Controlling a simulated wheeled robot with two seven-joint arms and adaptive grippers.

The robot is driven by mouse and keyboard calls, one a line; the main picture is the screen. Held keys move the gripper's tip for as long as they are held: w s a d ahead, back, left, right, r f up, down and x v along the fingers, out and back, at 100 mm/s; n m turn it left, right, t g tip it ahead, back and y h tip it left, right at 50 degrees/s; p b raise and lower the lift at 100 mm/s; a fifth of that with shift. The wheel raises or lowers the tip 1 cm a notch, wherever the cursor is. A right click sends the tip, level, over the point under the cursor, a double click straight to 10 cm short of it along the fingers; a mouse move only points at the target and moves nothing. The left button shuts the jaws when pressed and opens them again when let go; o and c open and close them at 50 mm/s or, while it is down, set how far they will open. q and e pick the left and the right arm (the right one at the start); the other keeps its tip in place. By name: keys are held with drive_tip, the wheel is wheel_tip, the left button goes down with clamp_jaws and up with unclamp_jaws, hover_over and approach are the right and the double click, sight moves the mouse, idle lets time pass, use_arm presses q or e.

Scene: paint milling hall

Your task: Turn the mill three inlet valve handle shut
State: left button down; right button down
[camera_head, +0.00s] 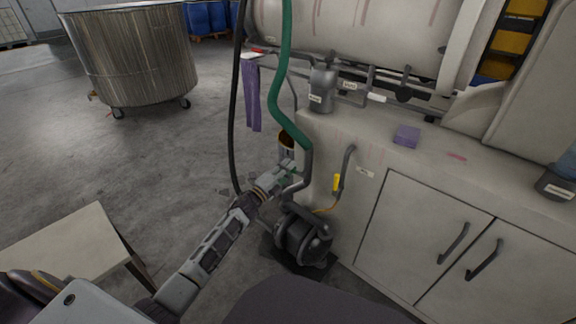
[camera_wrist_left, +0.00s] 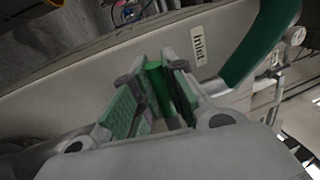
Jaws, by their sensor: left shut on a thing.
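My left gripper (camera_head: 284,176) reaches in from the lower left and is at the pipework beside the cabinet's left end, above the pump. In the left wrist view its fingers (camera_wrist_left: 155,95) are shut on a green handle (camera_wrist_left: 155,76), taken as the inlet valve handle. Most of the handle is hidden between the finger pads. A white label reading "Inlet" (camera_wrist_left: 197,47) is on the pale panel just behind it. The green hose (camera_head: 284,80) comes down to a grey pipe bend close to the gripper; it also shows in the left wrist view (camera_wrist_left: 262,38). My right gripper is not in view.
A dark pump (camera_head: 302,240) stands on the floor below the gripper. A black hose (camera_head: 233,110) hangs left of it. The pale cabinet (camera_head: 400,215) fills the right side. A pale table (camera_head: 62,248) is at lower left, and a large wheeled vat (camera_head: 135,55) stands farther back.

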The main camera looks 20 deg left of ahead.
use_arm(q)
drive_tip(key=shift+a+f+n, duration=0.1)
drive_tip(key=shift+f+n, duration=0.1)
drive_tip(key=shift+n, duration=0.1)
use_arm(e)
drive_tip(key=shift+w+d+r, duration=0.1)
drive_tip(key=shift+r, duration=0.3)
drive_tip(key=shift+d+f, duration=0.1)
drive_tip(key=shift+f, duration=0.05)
use_arm(q)
drive_tip(key=c, duration=1.4)
unclamp_jaws()
drive_tip(key=shift+c, duration=0.2)
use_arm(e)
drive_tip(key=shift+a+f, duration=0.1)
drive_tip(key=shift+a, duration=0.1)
use_arm(q)
drive_tip(key=shift+s, duration=0.1)
drive_tip(key=v, duration=1.1)
drive_tip(key=shift+s, duration=0.4)
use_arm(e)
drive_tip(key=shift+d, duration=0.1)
